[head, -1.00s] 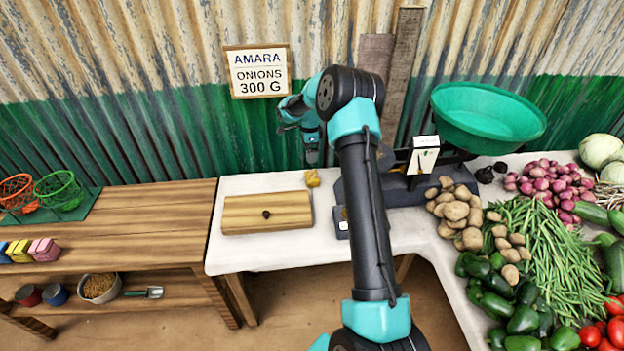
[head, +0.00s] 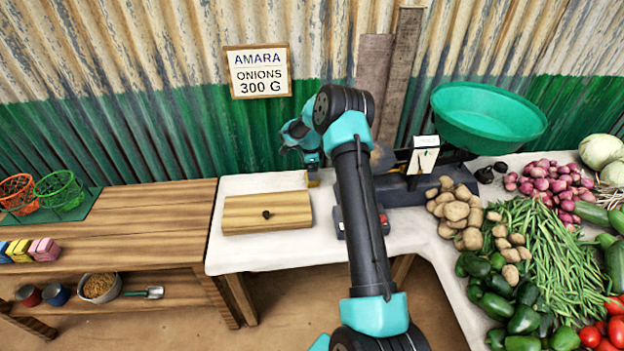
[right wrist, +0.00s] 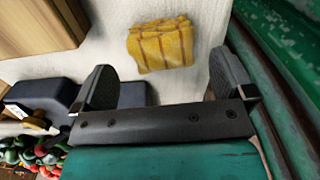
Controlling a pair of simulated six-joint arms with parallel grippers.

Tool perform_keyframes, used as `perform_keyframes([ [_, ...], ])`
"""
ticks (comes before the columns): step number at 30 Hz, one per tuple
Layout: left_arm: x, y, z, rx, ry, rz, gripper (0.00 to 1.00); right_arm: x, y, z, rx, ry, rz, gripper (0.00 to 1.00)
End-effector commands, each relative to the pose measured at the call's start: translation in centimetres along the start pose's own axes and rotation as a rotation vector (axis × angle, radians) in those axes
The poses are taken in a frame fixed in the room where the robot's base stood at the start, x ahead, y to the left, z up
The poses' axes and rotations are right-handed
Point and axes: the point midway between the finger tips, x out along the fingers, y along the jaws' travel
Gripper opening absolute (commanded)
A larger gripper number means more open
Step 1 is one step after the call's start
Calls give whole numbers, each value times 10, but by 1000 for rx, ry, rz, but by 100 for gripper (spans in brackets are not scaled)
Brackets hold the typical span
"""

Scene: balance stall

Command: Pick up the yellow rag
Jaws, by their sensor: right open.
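The yellow rag (right wrist: 160,45) lies folded on the white tabletop, with brown stripes, in the right wrist view. In the head view only a bit of the rag (head: 313,183) shows below my right gripper (head: 312,172). In the right wrist view my right gripper (right wrist: 162,75) is open, its two fingers wide apart and empty. The rag lies ahead of the gap between the fingers, not visibly touched by either. My left gripper is not in view.
A wooden box with a dark knob (head: 267,213) stands left of the rag. The scale (head: 400,188) with its green pan (head: 488,117) stands to the right. Potatoes (head: 458,212) and vegetables cover the right side. The corrugated wall (head: 200,130) is close behind.

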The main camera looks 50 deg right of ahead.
Motion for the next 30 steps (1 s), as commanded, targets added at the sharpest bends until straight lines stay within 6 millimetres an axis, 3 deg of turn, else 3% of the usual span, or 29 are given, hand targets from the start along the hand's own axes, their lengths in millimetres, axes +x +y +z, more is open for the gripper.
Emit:
perform_keyframes([
  [12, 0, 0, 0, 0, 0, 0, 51, 48, -1, -4, 0, 0, 0, 100],
  [27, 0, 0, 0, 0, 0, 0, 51, 50, -1, -4, 0, 0, 0, 100],
  [30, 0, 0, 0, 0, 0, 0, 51, 50, -1, -4, 0, 0, 0, 92],
])
